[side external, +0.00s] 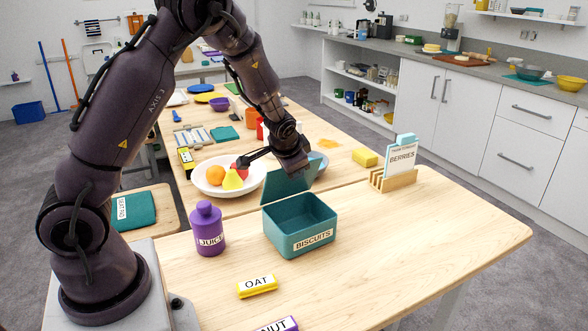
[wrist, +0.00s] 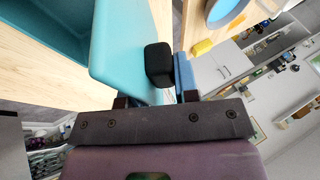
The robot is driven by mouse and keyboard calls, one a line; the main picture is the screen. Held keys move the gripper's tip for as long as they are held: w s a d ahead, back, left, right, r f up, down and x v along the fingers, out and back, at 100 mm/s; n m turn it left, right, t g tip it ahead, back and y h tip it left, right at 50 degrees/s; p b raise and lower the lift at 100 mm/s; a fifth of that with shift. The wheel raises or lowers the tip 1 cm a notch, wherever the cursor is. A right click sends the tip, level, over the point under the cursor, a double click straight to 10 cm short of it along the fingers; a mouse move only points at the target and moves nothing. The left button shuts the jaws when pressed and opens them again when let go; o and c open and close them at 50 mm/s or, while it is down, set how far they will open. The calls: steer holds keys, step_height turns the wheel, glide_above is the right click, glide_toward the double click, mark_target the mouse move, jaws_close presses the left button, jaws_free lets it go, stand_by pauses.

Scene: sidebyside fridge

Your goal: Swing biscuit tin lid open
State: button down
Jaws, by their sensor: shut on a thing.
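The teal biscuit tin (side external: 300,240), labelled BISCUITS, stands on the wooden table with its empty inside showing. Its lid (side external: 288,188) stands up, swung open at the tin's back edge. My gripper (side external: 292,168) is at the lid's upper edge, shut on it. In the wrist view the lid (wrist: 122,45) runs up to my gripper (wrist: 150,78), with a black finger pad against its right side. The other fingertip is hidden behind the lid. The tin's inside (wrist: 40,40) shows at the upper left.
A purple juice bottle (side external: 208,228) stands left of the tin. A white fruit bowl (side external: 212,188) is behind it. A berries card in a wooden holder (side external: 393,180) and a yellow block (side external: 364,157) are to the right. A yellow oat box (side external: 258,286) lies in front. The table's right front is clear.

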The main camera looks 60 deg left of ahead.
steer(key=shift+s+a+r+n+h, duration=0.1)
steer(key=shift+a+r+n+h, duration=0.05)
steer(key=shift+a+h, duration=0.45)
steer(key=shift+a+r+n+h, duration=0.15)
steer(key=shift+a+h, duration=0.25)
steer(key=shift+a, duration=0.3)
steer(key=shift+s+a+f+n+t+h, duration=0.15)
steer(key=shift+a+f+n+h, duration=0.15)
steer(key=shift+a+h, duration=1)
steer(key=shift+a+f+n+t+h, duration=0.2)
steer(key=shift+a+f+h, duration=0.1)
steer(key=shift+a+h, duration=0.95)
steer(key=shift+d+h, duration=0.1)
steer(key=shift+h, duration=0.15)
steer(key=c, duration=1)
jaws_free()
steer(key=shift+o, duration=0.2)
steer(key=shift+r, duration=0.1)
